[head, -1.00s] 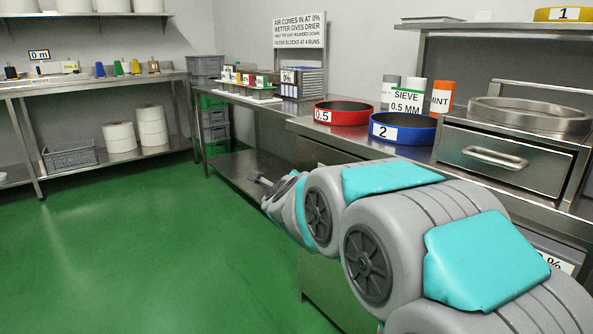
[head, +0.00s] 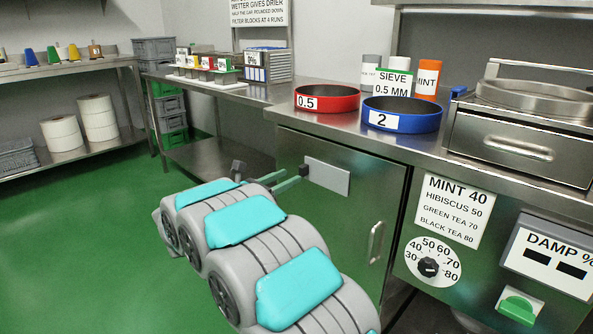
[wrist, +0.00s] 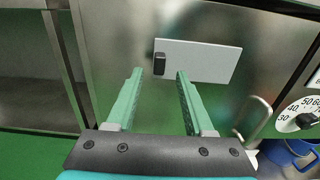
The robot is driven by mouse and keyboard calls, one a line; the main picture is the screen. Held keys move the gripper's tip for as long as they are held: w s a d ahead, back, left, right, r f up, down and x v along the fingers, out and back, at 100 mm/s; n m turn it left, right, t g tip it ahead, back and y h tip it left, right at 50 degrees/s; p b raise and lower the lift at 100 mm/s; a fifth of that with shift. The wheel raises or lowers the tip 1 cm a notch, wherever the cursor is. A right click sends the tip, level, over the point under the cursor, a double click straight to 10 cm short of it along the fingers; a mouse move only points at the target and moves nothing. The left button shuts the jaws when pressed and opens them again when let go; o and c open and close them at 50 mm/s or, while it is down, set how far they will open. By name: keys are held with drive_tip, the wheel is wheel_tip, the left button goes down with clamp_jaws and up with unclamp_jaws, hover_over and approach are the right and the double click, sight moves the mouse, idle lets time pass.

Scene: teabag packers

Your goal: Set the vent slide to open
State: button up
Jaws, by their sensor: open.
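The vent slide is a pale grey plate (head: 327,177) on the front of the steel cabinet under the counter. In the wrist view the plate (wrist: 205,61) has a small black knob (wrist: 159,63) at its left end. My gripper (wrist: 159,75) is open, with its two green fingers pointing at the cabinet front. In the wrist view the knob shows between the fingertips, a finger on each side. I cannot tell whether the fingertips reach the knob's depth. In the head view my gripper (head: 290,183) is beside the plate's left end.
The cabinet door has a handle (head: 376,242) right of the plate. Further right are a dial (head: 429,267) and a green switch (head: 517,309). Red (head: 327,98) and blue (head: 402,114) sieves stand on the counter above. Green floor lies open to the left.

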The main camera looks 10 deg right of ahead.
sight(300, 171)
drive_tip(key=shift+p+x, duration=0.35)
drive_tip(key=shift+x, duration=2.35)
clamp_jaws()
